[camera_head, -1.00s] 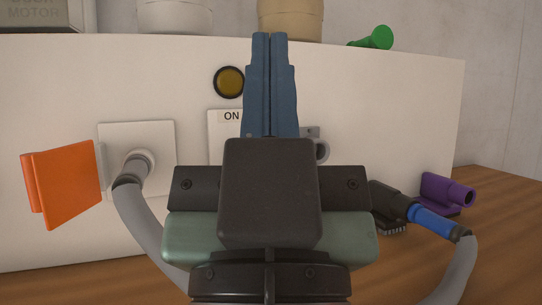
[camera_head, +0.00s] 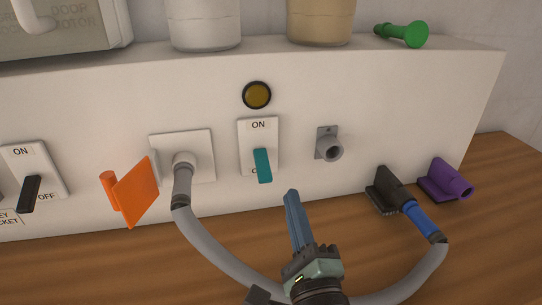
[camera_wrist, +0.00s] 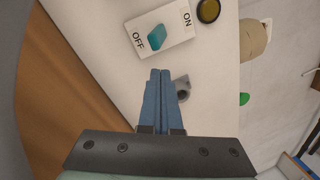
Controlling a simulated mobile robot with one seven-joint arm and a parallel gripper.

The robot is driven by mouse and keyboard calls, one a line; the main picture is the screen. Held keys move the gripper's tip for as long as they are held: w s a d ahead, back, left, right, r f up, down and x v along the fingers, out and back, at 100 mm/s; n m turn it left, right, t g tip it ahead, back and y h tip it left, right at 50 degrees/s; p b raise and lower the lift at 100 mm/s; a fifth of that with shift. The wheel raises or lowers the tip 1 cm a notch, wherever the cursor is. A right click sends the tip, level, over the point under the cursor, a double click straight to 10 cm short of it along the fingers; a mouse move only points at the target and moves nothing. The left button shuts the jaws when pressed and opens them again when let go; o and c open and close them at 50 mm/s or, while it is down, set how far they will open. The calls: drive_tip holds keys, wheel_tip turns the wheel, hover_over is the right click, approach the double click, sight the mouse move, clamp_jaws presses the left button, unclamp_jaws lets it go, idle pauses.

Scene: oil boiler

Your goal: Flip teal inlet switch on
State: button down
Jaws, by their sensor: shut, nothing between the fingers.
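The teal switch (camera_head: 262,165) sits on a white plate (camera_head: 258,128) marked ON at the top, on the front of the white panel. Its lever hangs downward, over the OFF end. In the wrist view the teal lever (camera_wrist: 156,37) lies toward the OFF label, beyond my fingertips and a little left. My gripper (camera_head: 291,193) is shut and empty, with blue fingers together. In the head view its tips are below and to the right of the lever, apart from it. The fingers also show in the wrist view (camera_wrist: 160,72).
A grey socket fitting (camera_head: 328,145) sticks out right of the switch. An orange flag handle (camera_head: 136,191) and grey hose (camera_head: 215,245) are to the left. A black switch (camera_head: 29,194) is farther left. Black (camera_head: 388,190) and purple (camera_head: 452,181) fittings stand at the right. A round amber light (camera_head: 257,95) is above.

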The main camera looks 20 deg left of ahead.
sight(263, 165)
drive_tip(key=s+f+m+p, duration=0.1)
drive_tip(key=m+p, duration=0.1)
drive_tip(key=m, duration=0.1)
drive_tip(key=s+f+m+g+p, duration=0.1)
drive_tip(key=f+m+p, duration=0.1)
drive_tip(key=m, duration=0.2)
drive_tip(key=s+f+m+p, duration=0.1)
drive_tip(key=s+m+p, duration=0.1)
drive_tip(key=m, duration=0.2)
drive_tip(key=shift+a+f, duration=0.2)
drive_tip(key=shift+a, duration=0.15)
drive_tip(key=shift+s+f+m, duration=0.3)
drive_tip(key=shift+f+m, duration=0.1)
drive_tip(key=shift+m, duration=0.2)
drive_tip(key=p+x, duration=0.1)
drive_tip(key=x, duration=0.8)
drive_tip(key=shift+w+a, duration=0.1)
drive_tip(key=shift+a, duration=0.05)
drive_tip(key=shift+s+d+r+p, duration=0.2)
drive_tip(key=shift+r+p, duration=0.45)
drive_tip(key=shift+r, duration=0.25)
drive_tip(key=shift+s+d+r+p, duration=0.1)
drive_tip(key=shift+s+r+p, duration=0.1)
drive_tip(key=shift+r+p, duration=0.6)
drive_tip(key=shift+r, duration=0.1)
drive_tip(key=shift+r+g, duration=0.1)
drive_tip(key=shift+g, duration=0.2)
